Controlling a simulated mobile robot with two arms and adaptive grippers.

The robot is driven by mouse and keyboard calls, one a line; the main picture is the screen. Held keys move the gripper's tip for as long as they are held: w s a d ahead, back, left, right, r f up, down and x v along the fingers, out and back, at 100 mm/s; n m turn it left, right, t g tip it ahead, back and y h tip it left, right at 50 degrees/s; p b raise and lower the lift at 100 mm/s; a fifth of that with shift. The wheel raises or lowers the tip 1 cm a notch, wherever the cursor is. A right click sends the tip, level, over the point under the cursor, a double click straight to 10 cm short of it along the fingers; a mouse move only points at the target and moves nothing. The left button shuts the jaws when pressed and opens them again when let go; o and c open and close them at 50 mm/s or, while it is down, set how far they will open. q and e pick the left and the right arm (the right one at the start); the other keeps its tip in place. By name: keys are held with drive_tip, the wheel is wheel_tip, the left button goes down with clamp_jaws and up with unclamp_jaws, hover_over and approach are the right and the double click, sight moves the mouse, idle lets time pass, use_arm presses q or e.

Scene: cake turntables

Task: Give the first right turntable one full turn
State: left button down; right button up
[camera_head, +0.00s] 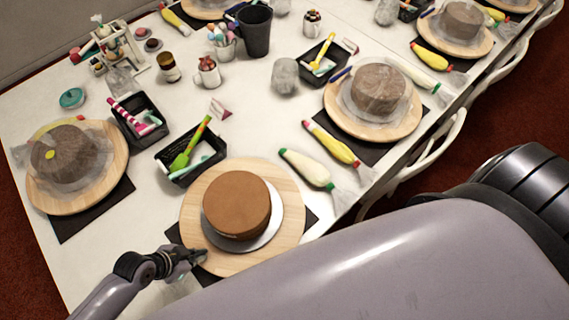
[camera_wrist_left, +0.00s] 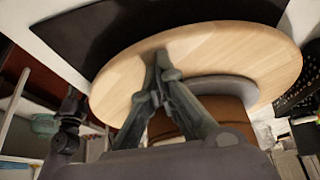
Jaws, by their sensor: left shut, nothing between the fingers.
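The nearest turntable is a round, light wooden disc (camera_head: 294,195). It carries a brown, uncovered cake (camera_head: 236,203) on a white round board (camera_head: 275,228). My left gripper (camera_head: 203,254) is at its near-left rim. In the left wrist view the shut, empty fingers (camera_wrist_left: 160,60) lie over the turntable's wood (camera_wrist_left: 230,50), with the cake (camera_wrist_left: 222,110) partly hidden behind them. I cannot tell whether the fingertips touch the wood. My right gripper is not seen.
Another turntable (camera_head: 118,165) with a covered cake stands at the left, and one (camera_head: 412,118) at the right. A black tray (camera_head: 165,160) with a green spatula (camera_head: 190,147) stands behind the nearest turntable. Piping bags (camera_head: 305,168) lie to its right. A white chair (camera_head: 420,150) stands along the table edge.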

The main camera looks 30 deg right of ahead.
use_arm(q)
drive_tip(key=s+d+p, duration=0.1)
drive_tip(key=s, duration=0.1)
drive_tip(key=s+d+p, duration=0.1)
drive_tip(key=s+d, duration=0.1)
drive_tip(key=shift+s+d, duration=0.45)
drive_tip(key=shift+s, duration=0.15)
drive_tip(key=shift+r, duration=1.45)
